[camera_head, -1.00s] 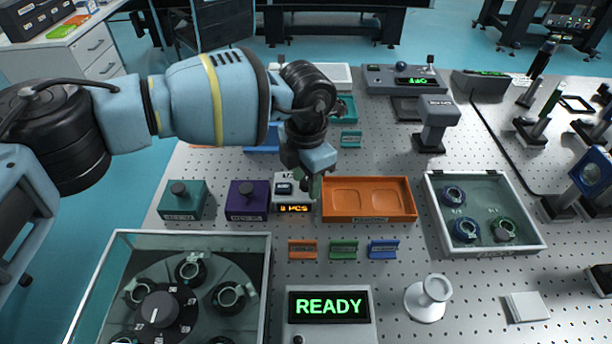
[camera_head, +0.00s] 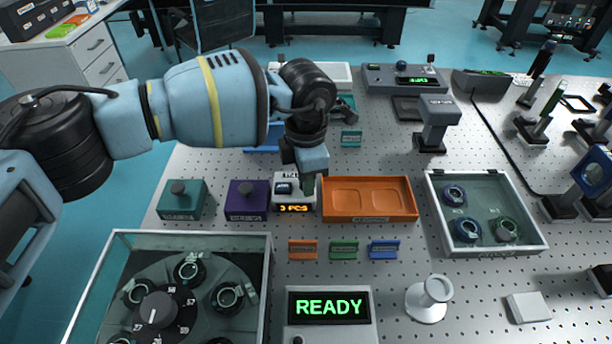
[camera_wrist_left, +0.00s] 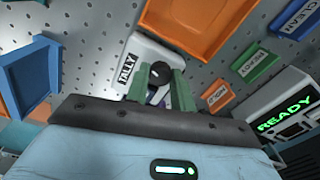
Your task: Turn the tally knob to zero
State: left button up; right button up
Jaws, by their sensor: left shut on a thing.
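The white tally box (camera_head: 280,205) stands on the perforated table between a purple box and an orange tray. Its orange display (camera_head: 294,208) appears to read "3 PCS". My left gripper (camera_head: 307,184) comes down over the box from above. In the left wrist view the box shows its TALLY label (camera_wrist_left: 127,68), and the dark round tally knob (camera_wrist_left: 158,72) lies between the green fingers of the left gripper (camera_wrist_left: 160,84). The gripper is shut on the knob. In the head view the gripper and wrist hide the knob. My right gripper is not in view.
The purple box (camera_head: 247,198) and teal box (camera_head: 183,200) stand left of the tally. The orange tray (camera_head: 368,216) is close on its right. Small label stands (camera_head: 343,249) and a READY display (camera_head: 329,306) are in front. A glass-sided case (camera_head: 185,237) is at the front left.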

pick_arm(q)
jog(key=m+b, duration=0.1)
jog(key=m, duration=0.5)
jog(key=shift+m, duration=0.3)
jog(key=m+b, duration=0.1)
jog(key=m, duration=0.1)
jog(key=shift+m, duration=0.3)
jog(key=m+b, duration=0.1)
jog(key=m, duration=0.2)
jog(key=shift+m, duration=1)
jog(key=shift+b, duration=0.3)
